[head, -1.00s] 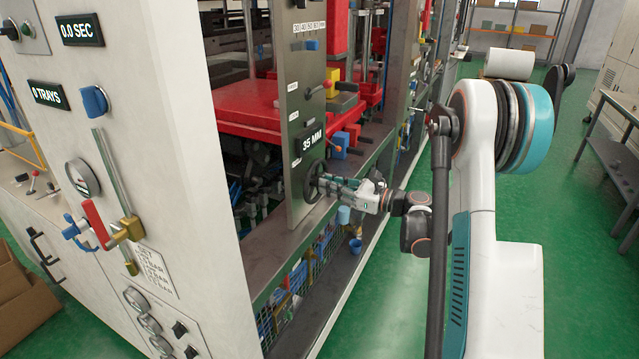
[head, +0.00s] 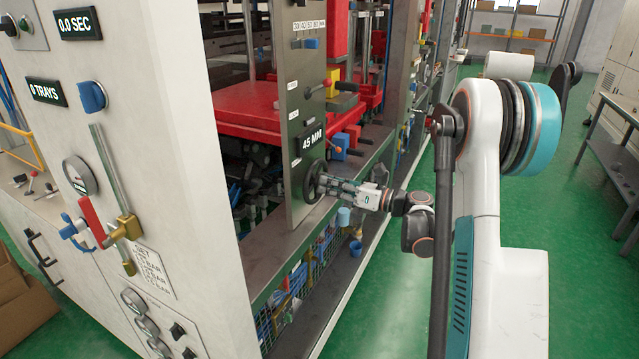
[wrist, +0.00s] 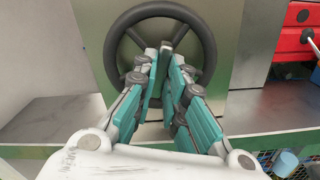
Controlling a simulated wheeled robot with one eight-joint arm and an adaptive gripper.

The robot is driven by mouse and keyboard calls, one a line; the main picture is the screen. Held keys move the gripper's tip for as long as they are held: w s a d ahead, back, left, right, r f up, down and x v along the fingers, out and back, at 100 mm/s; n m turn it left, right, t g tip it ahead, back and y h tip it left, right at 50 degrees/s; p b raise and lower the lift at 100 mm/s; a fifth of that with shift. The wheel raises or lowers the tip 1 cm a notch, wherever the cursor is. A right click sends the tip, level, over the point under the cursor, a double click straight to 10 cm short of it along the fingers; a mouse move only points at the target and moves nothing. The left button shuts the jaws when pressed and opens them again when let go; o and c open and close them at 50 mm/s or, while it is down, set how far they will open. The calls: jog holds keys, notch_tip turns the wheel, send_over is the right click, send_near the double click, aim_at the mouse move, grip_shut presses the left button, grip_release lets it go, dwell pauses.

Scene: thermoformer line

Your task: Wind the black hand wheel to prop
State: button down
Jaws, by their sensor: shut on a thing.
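The black hand wheel (head: 313,181) is mounted on the grey upright panel (head: 304,100) of the machine. In the wrist view the wheel (wrist: 205,38) fills the upper middle, its lower part hidden behind my fingers. My gripper (head: 325,184) reaches the wheel from the right. In the wrist view its teal-padded fingers (wrist: 165,62) come together at the wheel's middle, shut on a part of it. The display (head: 312,135) above the wheel reads 45 MM. A scale with a blue slider (head: 312,44) sits higher on the panel.
Left of the panel stands the white cabinet (head: 150,150) with gauges and levers. A red platen (head: 240,108) lies behind the panel. Green floor (head: 400,300) is open on the right.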

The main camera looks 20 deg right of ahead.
jog(key=shift+m, duration=0.6)
jog(key=shift+m+b, duration=0.3)
jog(key=shift+m, duration=1.1)
jog(key=shift+m, duration=0.9)
jog(key=c, duration=1.6)
grip_release()
jog(key=shift+o, duration=0.2)
